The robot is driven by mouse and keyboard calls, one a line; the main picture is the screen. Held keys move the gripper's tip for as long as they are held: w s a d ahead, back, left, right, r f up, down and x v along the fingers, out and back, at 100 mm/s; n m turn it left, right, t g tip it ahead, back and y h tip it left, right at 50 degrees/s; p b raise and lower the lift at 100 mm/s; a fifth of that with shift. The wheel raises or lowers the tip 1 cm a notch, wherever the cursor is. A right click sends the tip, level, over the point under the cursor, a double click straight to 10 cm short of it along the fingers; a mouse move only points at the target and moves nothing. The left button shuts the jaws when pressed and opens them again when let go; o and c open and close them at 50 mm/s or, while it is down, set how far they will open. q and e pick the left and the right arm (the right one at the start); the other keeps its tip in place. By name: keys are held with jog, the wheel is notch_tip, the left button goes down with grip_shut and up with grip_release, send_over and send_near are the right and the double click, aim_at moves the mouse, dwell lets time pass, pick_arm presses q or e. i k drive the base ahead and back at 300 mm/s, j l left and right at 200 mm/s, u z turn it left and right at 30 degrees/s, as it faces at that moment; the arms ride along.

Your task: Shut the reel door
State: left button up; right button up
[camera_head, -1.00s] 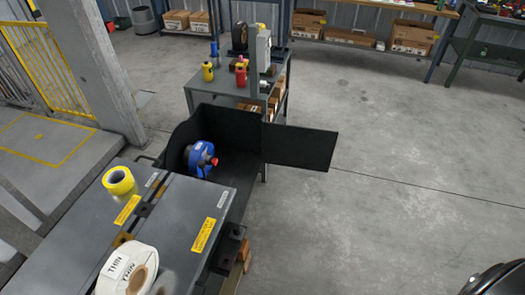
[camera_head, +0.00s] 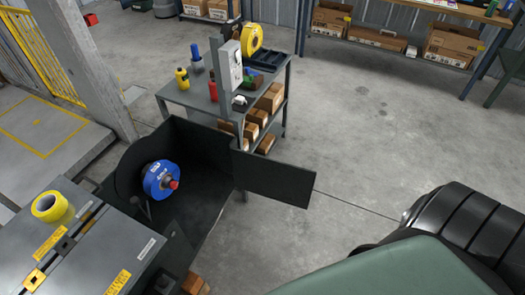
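The reel door is a flat black panel (camera_head: 274,178) that stands open, swung out to the right from the edge of a black reel housing (camera_head: 190,140). The front side of the housing is open, so the reel shows. Neither gripper can be made out in the head view. A black ribbed arm part of mine (camera_head: 460,230) shows at the lower right, well apart from the door.
A grey bench (camera_head: 75,240) with a yellow tape roll (camera_head: 50,207) adjoins the housing at lower left. A grey shelf cart (camera_head: 265,92) with bottles and boxes stands behind. A green surface (camera_head: 390,272) fills the bottom right. Concrete floor right of the door is clear.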

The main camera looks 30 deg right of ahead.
aim_at(293, 185)
jog(key=i+l+u, duration=0.2)
jog(key=l+u, duration=0.2)
jog(key=l, duration=0.7)
jog(key=l+u, duration=0.4)
jog(key=l, duration=0.7)
jog(key=k+l+u, duration=0.1)
jog(key=l+u, duration=0.3)
jog(key=l, duration=0.7)
jog(key=k+l+u, duration=0.2)
jog(key=l, duration=0.25)
jog(key=k+l+u, duration=0.2)
jog(key=l, duration=0.25)
jog(key=k+l+u, duration=0.2)
jog(key=l, duration=0.2)
jog(key=k+l+u, duration=0.2)
jog(key=l, duration=0.15)
